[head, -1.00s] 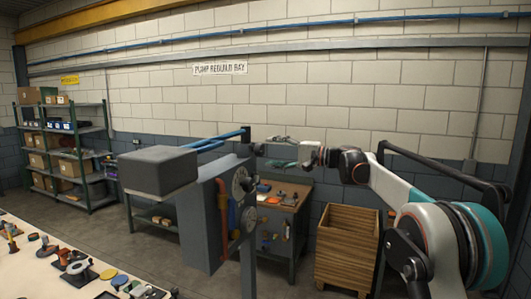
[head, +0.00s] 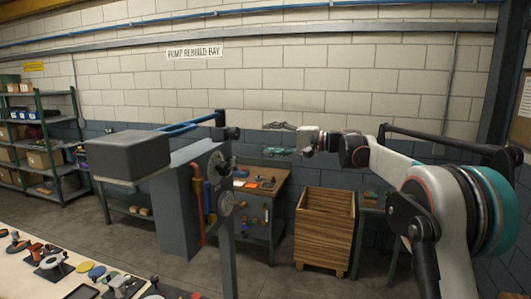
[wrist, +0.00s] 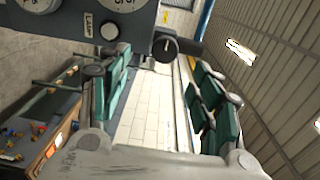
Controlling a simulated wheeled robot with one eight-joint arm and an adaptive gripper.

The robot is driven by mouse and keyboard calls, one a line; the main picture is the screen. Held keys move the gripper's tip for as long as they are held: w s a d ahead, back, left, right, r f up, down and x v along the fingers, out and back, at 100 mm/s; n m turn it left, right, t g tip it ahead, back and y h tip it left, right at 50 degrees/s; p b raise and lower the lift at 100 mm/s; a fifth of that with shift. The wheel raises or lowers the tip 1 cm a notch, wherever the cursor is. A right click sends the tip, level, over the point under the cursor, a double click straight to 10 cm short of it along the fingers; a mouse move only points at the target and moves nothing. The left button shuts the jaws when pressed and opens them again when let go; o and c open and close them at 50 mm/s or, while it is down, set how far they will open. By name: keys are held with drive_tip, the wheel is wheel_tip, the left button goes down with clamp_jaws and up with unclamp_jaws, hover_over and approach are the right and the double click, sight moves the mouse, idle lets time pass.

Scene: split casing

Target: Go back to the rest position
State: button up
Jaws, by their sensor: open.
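My gripper (head: 272,139) is open and empty, held out in mid-air to the left from my arm on the right of the head view. Its two teal-padded fingers stand well apart, and the open gap also shows in the wrist view (wrist: 160,95). A grey panel (wrist: 75,25) with white dials, a LAMP label and a black knob (wrist: 168,46) lies beyond the fingertips in the wrist view. In the head view, the grey cabinet (head: 178,205) with dials and a red pipe is left of the gripper. The fingers appear to touch nothing.
A workbench (head: 262,187) with small items and a wooden crate (head: 325,228) stand behind, below my arm. A long table (head: 22,275) with many small parts is at lower left. Shelves (head: 60,165) stand at far left. Blue pipes (head: 190,126) run above the cabinet.

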drive_tip(key=s+d+f+n+h+b, duration=0.2)
drive_tip(key=s+f+h+b, duration=0.7)
drive_tip(key=s+f+b, duration=1.1)
drive_tip(key=s+d+f+h+b, duration=0.2)
drive_tip(key=s+d+f, duration=0.2)
drive_tip(key=s+f, duration=0.6)
drive_tip(key=s+d+f+n+h+b, duration=0.1)
drive_tip(key=s+d+f+h+b, duration=0.2)
drive_tip(key=s+f, duration=0.8)
drive_tip(key=s+d+f+n+t+h+b, duration=0.1)
drive_tip(key=s+d+f, duration=0.4)
drive_tip(key=s+f, duration=0.5)
wheel_tip(320, 180, down, 3)
drive_tip(key=shift+s+d+r+h+b, duration=0.2)
drive_tip(key=shift+d+h+b, duration=0.15)
drive_tip(key=shift+h+b, duration=0.7)
